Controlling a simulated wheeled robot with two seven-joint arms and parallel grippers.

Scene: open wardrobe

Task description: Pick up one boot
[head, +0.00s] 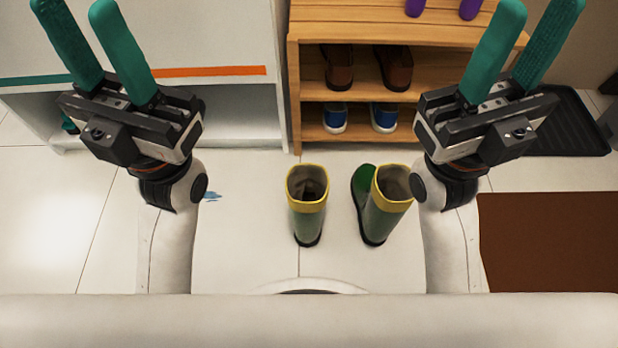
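Two green boots with yellow rims stand on the tiled floor between my arms. The left boot (307,217) is upright, its opening facing up. The right boot (386,215) stands beside it, apart from it, its toe pointing up and left in the picture; my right arm is close to its right edge in the view. My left gripper (90,35) is raised at the upper left, fingers apart and empty. My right gripper (525,40) is raised at the upper right, fingers apart and empty. Neither gripper is at a boot.
A wooden shoe rack (410,28) stands behind the boots, with brown shoes (338,68), blue shoes (384,117) and purple items on it. A white cabinet (215,110) stands left. A brown mat (555,240) and black tray (567,130) lie right. A small blue patch (212,196) marks the floor.

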